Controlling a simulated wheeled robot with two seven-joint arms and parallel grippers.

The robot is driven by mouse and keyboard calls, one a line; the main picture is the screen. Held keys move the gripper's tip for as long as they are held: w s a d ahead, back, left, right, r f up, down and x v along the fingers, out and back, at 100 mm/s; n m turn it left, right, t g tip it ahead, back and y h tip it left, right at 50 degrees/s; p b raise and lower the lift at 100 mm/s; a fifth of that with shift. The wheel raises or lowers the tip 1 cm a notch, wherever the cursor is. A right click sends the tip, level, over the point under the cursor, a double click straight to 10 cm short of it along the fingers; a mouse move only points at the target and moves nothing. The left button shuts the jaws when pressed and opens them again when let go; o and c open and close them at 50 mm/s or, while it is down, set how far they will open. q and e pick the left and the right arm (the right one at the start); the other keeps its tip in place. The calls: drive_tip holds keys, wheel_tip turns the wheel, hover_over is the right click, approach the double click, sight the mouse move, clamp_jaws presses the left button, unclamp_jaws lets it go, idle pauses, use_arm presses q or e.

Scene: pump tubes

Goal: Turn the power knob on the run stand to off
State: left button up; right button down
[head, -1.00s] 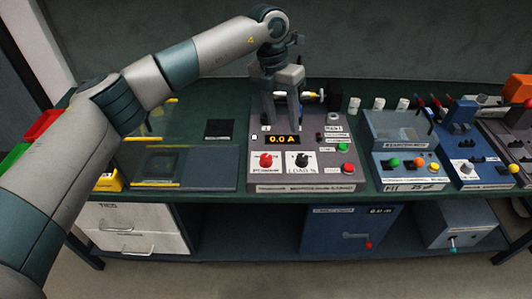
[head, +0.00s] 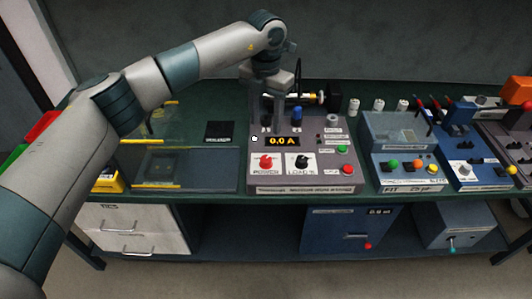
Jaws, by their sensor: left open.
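The run stand (head: 320,170) is a grey sloped console on the green bench, with a display (head: 283,141) reading 0.0 A. The red power knob (head: 266,161) sits at its lower left on a white plate labelled POWER. A black load knob (head: 299,161) is just right of it. My left gripper (head: 267,122) points down over the stand's back left part, behind the display and farther back than the power knob. Its fingers are apart with nothing seen held between them. It does not touch the power knob. My right gripper is out of view.
A green button (head: 343,149) and a red button (head: 345,168) are on the stand's right side. A blue post (head: 297,116) stands behind the display, close to my fingers. A clear-covered box (head: 160,165) is at left; a blue-grey console (head: 400,165) is at right.

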sight(266, 158)
use_arm(q)
wheel_tip(266, 158, down, 13)
drive_tip(key=p, duration=0.4)
drive_tip(key=shift+r, duration=0.15)
drive_tip(key=shift+f, duration=0.7)
drive_tip(key=c, duration=1.1)
